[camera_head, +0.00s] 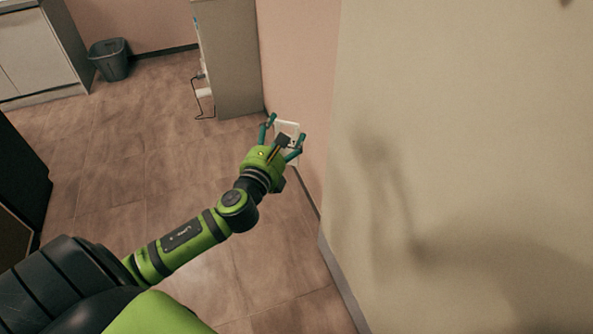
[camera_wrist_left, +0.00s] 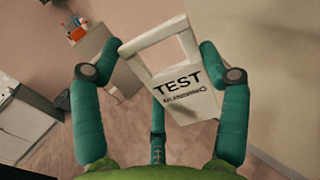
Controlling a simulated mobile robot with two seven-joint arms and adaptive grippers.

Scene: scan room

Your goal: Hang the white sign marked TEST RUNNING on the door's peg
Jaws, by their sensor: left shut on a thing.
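The white sign (camera_wrist_left: 187,100) fills the middle of the left wrist view. It reads TEST, with a smaller, blurred line of letters below, and has a handle-like opening at its top. My left gripper (camera_wrist_left: 160,52) is shut on the sign, with teal fingers at both its sides. In the head view my left gripper (camera_head: 282,137) is stretched out forward, close to the pinkish wall, and part of the sign (camera_head: 288,128) shows between its fingers. I cannot make out the door's peg in either view. My right gripper is not in view.
A large pale panel (camera_head: 450,130), wall or door, fills the right and bears my arm's shadow. A tall grey cabinet (camera_head: 232,60) stands beyond the gripper against the pinkish wall (camera_head: 300,60). A dark waste bin (camera_head: 110,62) is at the back left. The tiled floor (camera_head: 130,160) between is clear.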

